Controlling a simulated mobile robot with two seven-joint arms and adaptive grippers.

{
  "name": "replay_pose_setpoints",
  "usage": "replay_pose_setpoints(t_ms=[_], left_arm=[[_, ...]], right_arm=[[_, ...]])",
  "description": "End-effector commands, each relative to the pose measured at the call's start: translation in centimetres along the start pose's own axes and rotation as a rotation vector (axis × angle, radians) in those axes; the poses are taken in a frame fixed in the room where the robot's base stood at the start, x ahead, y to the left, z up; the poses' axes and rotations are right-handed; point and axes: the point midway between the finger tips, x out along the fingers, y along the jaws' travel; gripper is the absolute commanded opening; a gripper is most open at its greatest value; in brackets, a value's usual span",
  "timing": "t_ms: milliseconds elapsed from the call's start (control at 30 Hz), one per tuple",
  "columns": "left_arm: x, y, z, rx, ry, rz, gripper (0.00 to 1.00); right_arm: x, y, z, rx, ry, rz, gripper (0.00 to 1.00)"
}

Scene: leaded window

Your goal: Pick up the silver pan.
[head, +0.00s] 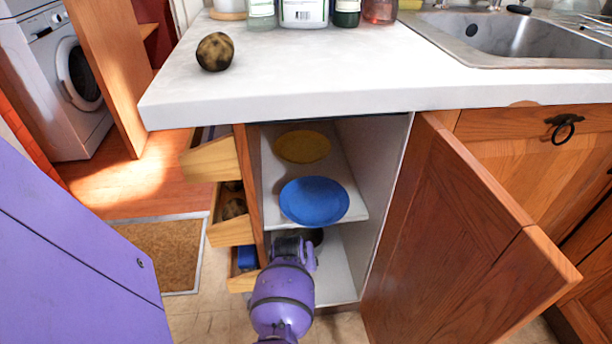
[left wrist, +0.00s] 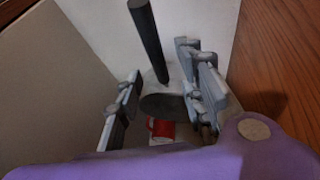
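A dark grey pan (left wrist: 163,106) with a long dark handle (left wrist: 147,40) shows in the left wrist view, in the shade of the cabinet; its silver colour is not clear. My left gripper (left wrist: 162,88) is open, with its fingers spread on either side of the pan's area; I see no contact. In the head view my left gripper (head: 292,246) reaches into the lower part of the open cabinet. A dark patch beside it may be the pan, mostly hidden. My right gripper is not in view.
A blue plate (head: 314,201) and a yellow plate (head: 302,147) lie on the shelf above the gripper. A red mug (left wrist: 160,128) is close to the pan. The open cabinet door (head: 455,240) stands at the right, and open drawers (head: 231,232) at the left.

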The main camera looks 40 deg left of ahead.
Motion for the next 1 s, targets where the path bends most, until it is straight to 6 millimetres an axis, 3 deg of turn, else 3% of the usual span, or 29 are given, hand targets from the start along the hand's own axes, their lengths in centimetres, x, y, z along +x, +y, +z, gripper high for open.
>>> replay_pose_setpoints(t_ms=[233,500,800,1000], left_arm=[[4.0,-0.1,0.4,0.0,-0.002,-0.001,0.36],[4.3,0.0,0.1,-0.001,0.002,0.001,0.36],[4.3,0.0,0.2,-0.001,0.001,0.001,0.0],[4.3,0.0,0.2,0.0,0.001,0.001,0.0]], right_arm=[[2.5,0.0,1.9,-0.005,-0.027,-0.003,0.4],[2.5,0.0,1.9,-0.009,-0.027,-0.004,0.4],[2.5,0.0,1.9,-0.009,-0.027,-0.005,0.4],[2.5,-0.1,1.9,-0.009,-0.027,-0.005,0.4]])
